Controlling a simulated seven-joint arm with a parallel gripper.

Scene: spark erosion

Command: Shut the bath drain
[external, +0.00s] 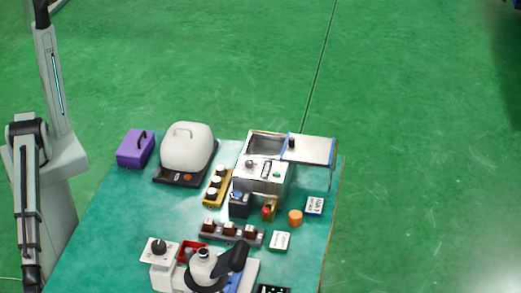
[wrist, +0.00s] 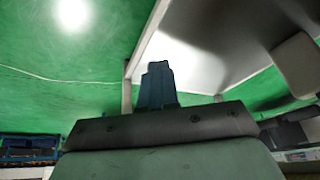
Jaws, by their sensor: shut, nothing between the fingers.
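A grey metal bath-like unit (external: 262,176) stands at the back right of the table, with an open basin (external: 266,144) and a flat metal panel (external: 313,150) on its right. A small brass-coloured piece with a red part (external: 269,209) sits at its front; I cannot tell whether this is the drain or how it is set. My gripper (wrist: 157,72) shows in the wrist view as dark fingers closed together, holding nothing. A pale panel and a post are behind them in the picture; contact cannot be told.
A white domed machine (external: 187,146) and a purple box (external: 136,148) stand at the back left. A white device with a black arm (external: 235,258), a switch strip (external: 231,233) and an orange cylinder (external: 295,217) are nearer. The left of the table (external: 110,230) is clear.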

